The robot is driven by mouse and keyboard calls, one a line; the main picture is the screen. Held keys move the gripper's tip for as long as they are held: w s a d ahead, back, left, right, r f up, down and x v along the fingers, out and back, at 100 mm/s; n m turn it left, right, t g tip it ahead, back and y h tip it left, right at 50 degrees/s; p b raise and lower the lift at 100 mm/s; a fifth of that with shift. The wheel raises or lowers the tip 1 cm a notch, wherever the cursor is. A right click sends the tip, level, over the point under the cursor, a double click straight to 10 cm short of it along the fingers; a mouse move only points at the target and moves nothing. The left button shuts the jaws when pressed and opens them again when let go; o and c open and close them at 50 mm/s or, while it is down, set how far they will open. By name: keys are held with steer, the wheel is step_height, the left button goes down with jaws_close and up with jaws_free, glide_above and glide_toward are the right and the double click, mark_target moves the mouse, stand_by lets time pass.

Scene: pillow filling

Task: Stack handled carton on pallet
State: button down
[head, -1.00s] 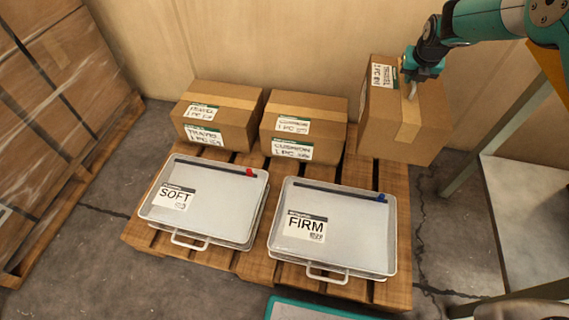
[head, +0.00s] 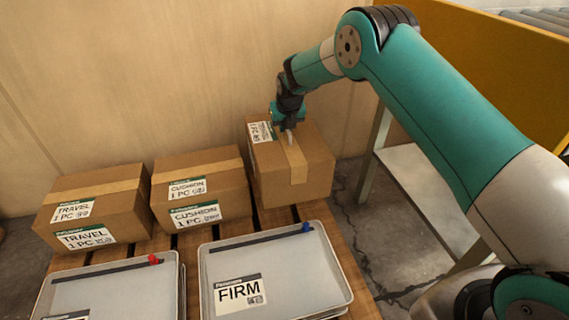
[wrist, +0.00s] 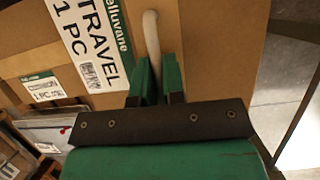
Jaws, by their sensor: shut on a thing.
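My gripper (head: 287,122) is shut on the white handle (wrist: 152,45) on top of a brown carton (head: 315,170). In the wrist view this carton's label (wrist: 88,42) reads TRAVEL 1 PC. The carton is roughly upright at the back right of the wooden pallet (head: 364,300), to the right of the cushion carton (head: 222,185) with a small gap. I cannot tell whether its underside touches the slats. A travel carton (head: 128,205) stands left of the cushion carton.
A tray marked FIRM (head: 320,280) and another lidded tray (head: 125,290) lie in front of the cartons. A wall (head: 130,80) rises behind. A metal-legged stand (head: 405,175) with a yellow panel (head: 480,60) is at right, across a strip of floor.

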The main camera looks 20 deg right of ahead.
step_height(320, 180, down, 11)
steer(key=b, duration=0.9)
steer(key=shift+r, duration=0.3)
steer(key=c, duration=1.2)
jaws_free()
